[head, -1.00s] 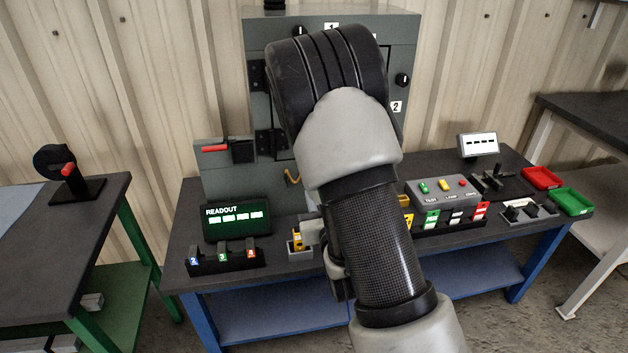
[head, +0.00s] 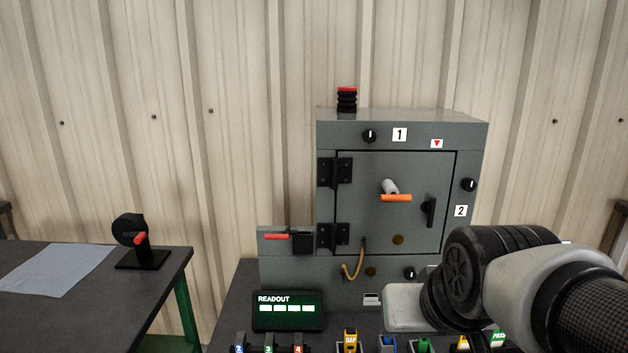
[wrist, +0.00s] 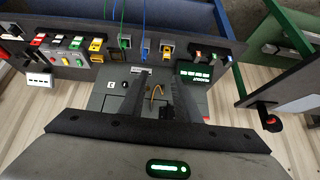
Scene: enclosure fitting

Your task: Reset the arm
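My arm (head: 510,275) reaches in from the lower right in the head view and covers the right part of the bench. My gripper is out of sight there. In the wrist view my gripper (wrist: 158,82) shows its two dark fingers spread apart, with nothing seen between them but the scene behind. The grey enclosure (head: 400,130) stands upright at the back of the bench. Its door (head: 365,205) looks shut and carries a grey knob with an orange bar (head: 396,197) and a black handle (head: 429,210).
Several coloured blocks line the bench front. A side table (head: 90,290) at left holds a blue-grey cloth (head: 55,269) and a black device with a red handle (head: 141,240).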

